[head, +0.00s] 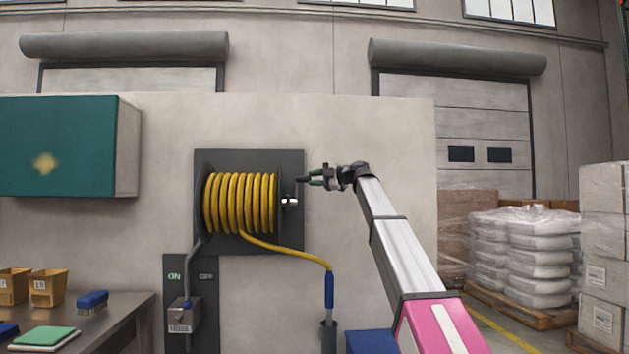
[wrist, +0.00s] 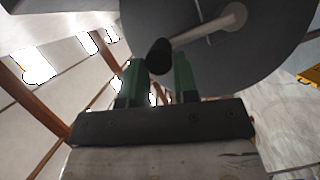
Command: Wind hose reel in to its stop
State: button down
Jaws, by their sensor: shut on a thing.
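The hose reel (head: 240,203) is mounted on a dark wall plate, with yellow hose wound in several turns. Its grey side disc (wrist: 265,55) fills the upper part of the wrist view. A pale crank arm (wrist: 205,30) runs from the hub to a black crank knob (wrist: 158,52). My gripper (head: 316,180) is at the reel's right side, level with its upper part. In the wrist view, my gripper's green fingers (wrist: 159,80) are on either side of the knob and shut on it. The free hose (head: 285,251) runs down right to a blue nozzle (head: 329,290).
The nozzle's lower end is at a grey holder (head: 328,338). A valve box (head: 180,312) is below the reel by an ON/OFF panel (head: 207,285). A teal cabinet (head: 55,145) hangs left above a bench (head: 125,308) with bins and a brush. Wrapped pallets stand right.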

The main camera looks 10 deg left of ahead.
jog(key=shift+s+d+f, duration=0.1)
jog(key=shift+f, duration=0.45)
jog(key=c, duration=0.9)
grip_release()
jog(key=shift+r, duration=0.1)
jog(key=shift+r, duration=0.1)
jog(key=v, duration=1)
jog(key=shift+d, duration=0.35)
